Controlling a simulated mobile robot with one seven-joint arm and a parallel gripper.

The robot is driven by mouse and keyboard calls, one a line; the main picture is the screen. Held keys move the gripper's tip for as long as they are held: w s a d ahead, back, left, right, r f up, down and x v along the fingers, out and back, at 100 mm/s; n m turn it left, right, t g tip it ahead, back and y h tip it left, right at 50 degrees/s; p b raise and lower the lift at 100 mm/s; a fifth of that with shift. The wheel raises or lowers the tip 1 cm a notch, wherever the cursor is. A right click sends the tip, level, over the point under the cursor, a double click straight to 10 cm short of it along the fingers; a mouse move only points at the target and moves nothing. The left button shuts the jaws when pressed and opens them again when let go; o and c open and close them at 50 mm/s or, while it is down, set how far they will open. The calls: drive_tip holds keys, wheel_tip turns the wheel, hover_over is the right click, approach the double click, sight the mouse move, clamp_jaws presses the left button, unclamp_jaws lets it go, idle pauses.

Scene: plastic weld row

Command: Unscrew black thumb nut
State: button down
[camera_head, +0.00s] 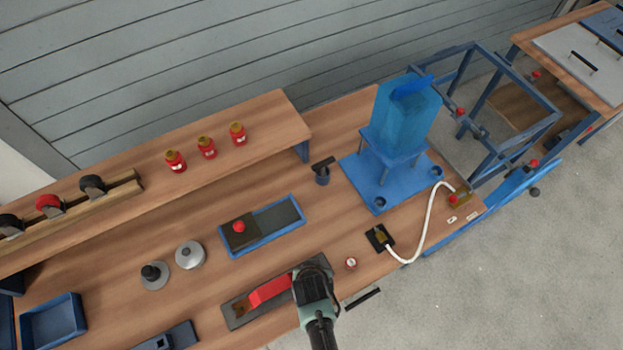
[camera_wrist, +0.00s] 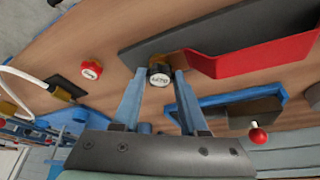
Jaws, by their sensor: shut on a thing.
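The black thumb nut (camera_wrist: 158,74), with a pale label on its top, sits at one end of a red bent part on a dark grey plate (camera_wrist: 205,28) in the wrist view. My gripper (camera_wrist: 160,84) is shut on the nut, one blue-grey finger on each side. In the head view my gripper (camera_head: 312,290) is over the right end of the grey plate (camera_head: 236,311) and the red part (camera_head: 268,290), and hides the nut. Whether the nut is loose on its thread cannot be seen.
A small red cap (camera_head: 350,263) stands on the bench just right of my gripper. A blue tray with a red ball knob (camera_head: 239,226) is behind it. A white cable (camera_head: 425,232) lies to the right, near a blue stand (camera_head: 362,180).

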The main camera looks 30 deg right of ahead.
drive_tip(key=shift+w+d+r+n+t+y, duration=0.1)
drive_tip(key=shift+n+t+y, duration=0.1)
drive_tip(key=shift+n, duration=0.4)
drive_tip(key=shift+d+n+t+y, duration=0.1)
drive_tip(key=shift+n+y, duration=0.1)
drive_tip(key=shift+n, duration=0.4)
drive_tip(key=n+y+b, duration=0.1)
drive_tip(key=n, duration=0.2)
drive_tip(key=shift+d, duration=0.1)
drive_tip(key=n+y+b, duration=0.1)
drive_tip(key=n, duration=0.1)
drive_tip(key=shift+d+n+b, duration=0.1)
drive_tip(key=shift+n+b, duration=0.2)
drive_tip(key=shift+n, duration=0.1)
drive_tip(key=shift+n+y+b, duration=0.35)
drive_tip(key=shift+n+y, duration=0.05)
drive_tip(key=shift+n, duration=0.5)
drive_tip(key=shift+c, duration=2.4)
unclamp_jaws()
